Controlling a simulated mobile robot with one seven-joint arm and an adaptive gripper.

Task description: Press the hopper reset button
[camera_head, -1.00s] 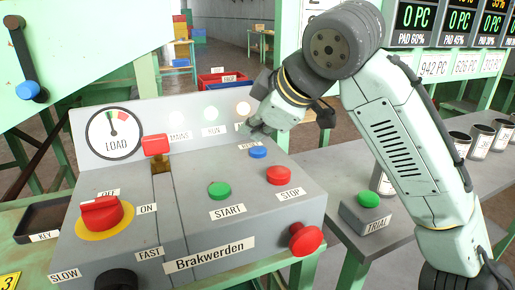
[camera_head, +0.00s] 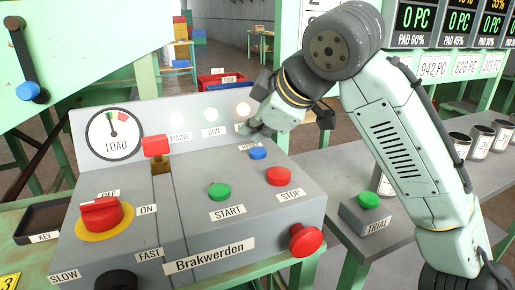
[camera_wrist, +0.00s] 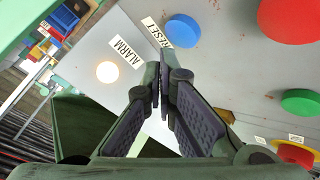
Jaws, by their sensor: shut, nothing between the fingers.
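The blue button (camera_head: 258,153) with the RESET label beside it sits on the sloped top of the grey control panel (camera_head: 200,165), near its back right. It also shows in the wrist view (camera_wrist: 182,30), with the RESET label (camera_wrist: 156,33) at its left. My gripper (camera_head: 247,130) is over the back right of the panel, just behind and left of the blue button in the head view. In the wrist view my gripper (camera_wrist: 163,75) is shut and empty. The exact height above the panel is unclear.
A red STOP button (camera_head: 279,176), a green START button (camera_head: 219,191) and a red side knob (camera_head: 306,239) are near. A red lever (camera_head: 155,146) stands at the left. Lamps line the upright back plate, including an ALARM lamp (camera_wrist: 107,72). A TRIAL box (camera_head: 365,215) stands right.

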